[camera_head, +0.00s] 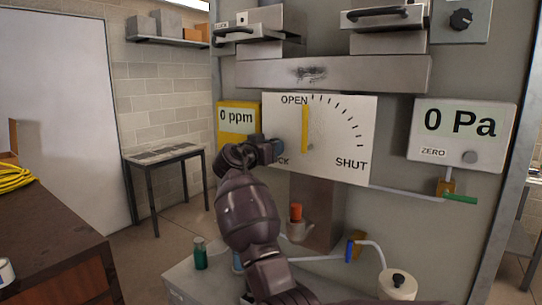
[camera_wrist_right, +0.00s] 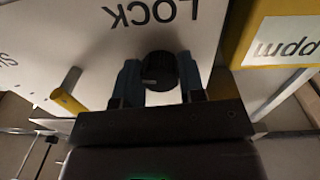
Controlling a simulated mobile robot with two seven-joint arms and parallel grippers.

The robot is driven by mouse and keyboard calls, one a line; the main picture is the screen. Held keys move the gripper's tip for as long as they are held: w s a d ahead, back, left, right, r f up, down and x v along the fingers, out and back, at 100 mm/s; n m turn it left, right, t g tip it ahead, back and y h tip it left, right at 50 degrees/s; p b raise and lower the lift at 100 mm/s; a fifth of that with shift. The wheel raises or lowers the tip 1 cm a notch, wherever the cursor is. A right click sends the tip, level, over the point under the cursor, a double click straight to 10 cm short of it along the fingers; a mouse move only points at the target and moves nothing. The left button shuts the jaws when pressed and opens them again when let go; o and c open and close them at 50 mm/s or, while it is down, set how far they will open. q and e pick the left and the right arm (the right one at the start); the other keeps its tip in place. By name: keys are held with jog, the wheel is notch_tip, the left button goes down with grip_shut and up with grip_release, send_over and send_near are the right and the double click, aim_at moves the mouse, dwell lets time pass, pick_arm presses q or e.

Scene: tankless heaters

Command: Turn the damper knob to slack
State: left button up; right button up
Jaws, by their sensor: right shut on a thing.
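The damper panel (camera_head: 345,120) is a white plate marked OPEN at the top and SHUT at lower right. Its yellow pointer (camera_head: 305,125) stands upright at OPEN. A black round knob (camera_wrist_right: 159,68) is at the panel's lower left, beside the word LOCK, which appears upside down in the right wrist view. My right gripper (camera_head: 275,149) covers the knob in the head view. In the right wrist view its two bluish fingers (camera_wrist_right: 159,84) are shut on the knob, one on each side. No SLACK mark is readable on the panel. My left gripper is not in view.
A yellow 0 ppm meter (camera_head: 238,118) is close to the panel's left side. A 0 Pa meter (camera_head: 463,135) is at right. A grey duct (camera_head: 335,74) and handled boxes are above. A small counter (camera_head: 190,285) with bottles is below.

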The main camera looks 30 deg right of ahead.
pick_arm(q)
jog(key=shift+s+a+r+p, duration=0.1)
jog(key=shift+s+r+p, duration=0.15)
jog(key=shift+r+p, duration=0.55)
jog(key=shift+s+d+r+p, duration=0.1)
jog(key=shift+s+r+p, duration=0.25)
jog(key=shift+p, duration=0.75)
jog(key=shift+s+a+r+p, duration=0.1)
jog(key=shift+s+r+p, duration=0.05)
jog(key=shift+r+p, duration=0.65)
pick_arm(e)
jog(key=shift+s+r+n+t, duration=0.1)
jog(key=shift+n+t, duration=0.15)
jog(key=shift+n, duration=4.25)
jog(key=shift+s+r+n+t, duration=0.1)
jog(key=shift+n+t, duration=0.15)
jog(key=shift+n, duration=4.25)
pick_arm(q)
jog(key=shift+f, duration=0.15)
pick_arm(e)
jog(key=o, duration=0.9)
